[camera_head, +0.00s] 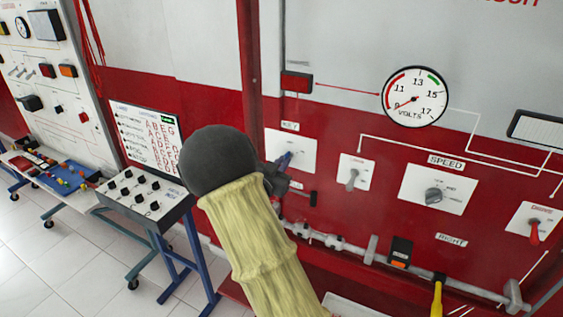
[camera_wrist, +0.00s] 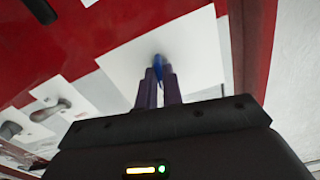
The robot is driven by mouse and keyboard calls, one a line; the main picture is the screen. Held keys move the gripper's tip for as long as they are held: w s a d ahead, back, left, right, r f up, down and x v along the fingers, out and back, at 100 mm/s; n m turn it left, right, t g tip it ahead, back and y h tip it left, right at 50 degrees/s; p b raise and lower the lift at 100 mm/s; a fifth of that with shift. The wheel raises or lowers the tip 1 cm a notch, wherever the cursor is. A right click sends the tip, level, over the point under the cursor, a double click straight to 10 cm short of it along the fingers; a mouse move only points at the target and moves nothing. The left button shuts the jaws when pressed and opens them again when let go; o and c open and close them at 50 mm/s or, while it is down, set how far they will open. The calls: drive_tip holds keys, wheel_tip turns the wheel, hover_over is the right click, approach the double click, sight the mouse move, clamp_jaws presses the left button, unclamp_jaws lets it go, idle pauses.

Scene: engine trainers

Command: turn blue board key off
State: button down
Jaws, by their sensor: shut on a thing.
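The blue key (camera_wrist: 158,65) sits in a white panel plate (camera_wrist: 190,47) in the wrist view. In the head view the white plate labelled KEY (camera_head: 297,143) is on the red board, with the blue key partly hidden behind my gripper (camera_head: 283,161). My gripper's two purple-grey fingers (camera_wrist: 159,84) are shut on the key, one on each side of it. The key's exact turn angle is hard to tell, as the fingers cover most of it.
Right of the key are a small lever switch (camera_head: 352,178), a SPEED knob (camera_head: 434,195) and a red-handled switch (camera_head: 534,231). A volts gauge (camera_head: 414,97) is above. A rail (camera_head: 330,241) with tools runs below. A blue-legged switch console (camera_head: 140,196) stands at left.

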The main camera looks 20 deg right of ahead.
drive_tip(key=shift+n+p, duration=0.35)
drive_tip(key=shift+n, duration=0.75)
drive_tip(key=c, duration=1.5)
unclamp_jaws()
drive_tip(key=shift+c, duration=0.2)
drive_tip(key=shift+a, duration=0.15)
drive_tip(key=b+v, duration=0.4)
drive_tip(key=v, duration=1.3)
drive_tip(key=shift+s+a+f, duration=0.1)
drive_tip(key=shift+s, duration=0.05)
